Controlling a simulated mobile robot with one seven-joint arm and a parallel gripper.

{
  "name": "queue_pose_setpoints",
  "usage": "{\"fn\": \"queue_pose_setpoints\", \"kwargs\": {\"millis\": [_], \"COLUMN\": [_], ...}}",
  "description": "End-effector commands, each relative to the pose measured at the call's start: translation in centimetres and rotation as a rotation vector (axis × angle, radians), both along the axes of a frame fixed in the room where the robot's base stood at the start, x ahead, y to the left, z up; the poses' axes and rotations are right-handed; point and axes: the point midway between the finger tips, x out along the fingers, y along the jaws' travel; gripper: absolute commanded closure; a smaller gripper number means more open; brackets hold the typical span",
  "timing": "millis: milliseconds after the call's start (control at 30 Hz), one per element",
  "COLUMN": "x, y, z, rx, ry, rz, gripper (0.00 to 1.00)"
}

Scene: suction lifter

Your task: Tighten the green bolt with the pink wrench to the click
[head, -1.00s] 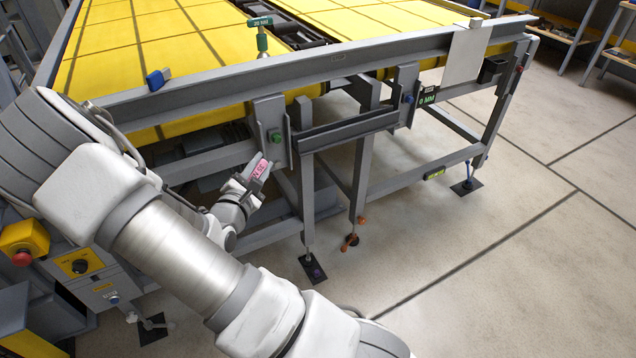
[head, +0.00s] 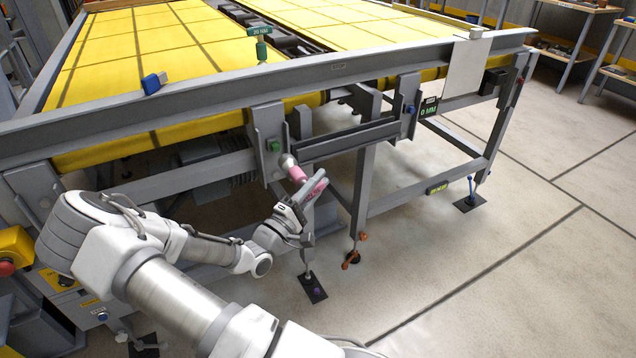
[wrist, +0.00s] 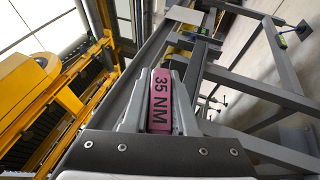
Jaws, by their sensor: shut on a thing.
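The green bolt (head: 273,146) sits on the upright grey bracket under the table's front rail. My gripper (head: 311,189) is in front of the frame, below and right of the bolt. It is shut on the pink wrench (head: 297,174), whose pale rounded end points up and left toward the bolt. A small gap seems to separate that end from the bolt; contact is hard to judge. In the wrist view the wrench's pink face (wrist: 160,100), reading "35 NM", lies between the fingers. The bolt cannot be made out there.
A grey crossbar (head: 350,137) and upright legs stand close to my gripper. A blue bolt (head: 411,109) sits farther right, beside a display reading "0 MM" (head: 429,110). A green-topped tool (head: 261,42) and a blue block (head: 153,83) are on top. Open floor lies right.

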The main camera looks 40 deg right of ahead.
Motion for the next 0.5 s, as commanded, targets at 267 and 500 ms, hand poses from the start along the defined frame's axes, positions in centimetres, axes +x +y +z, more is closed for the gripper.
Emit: {"fn": "queue_pose_setpoints", "kwargs": {"millis": [267,500], "x": [1.9,3.7], "y": [-0.5,-0.9], "z": [0.1,0.0], "rx": [-0.001,-0.002], "ry": [-0.005,-0.004], "rz": [0.001,-0.001], "gripper": [1.0,1.0]}}
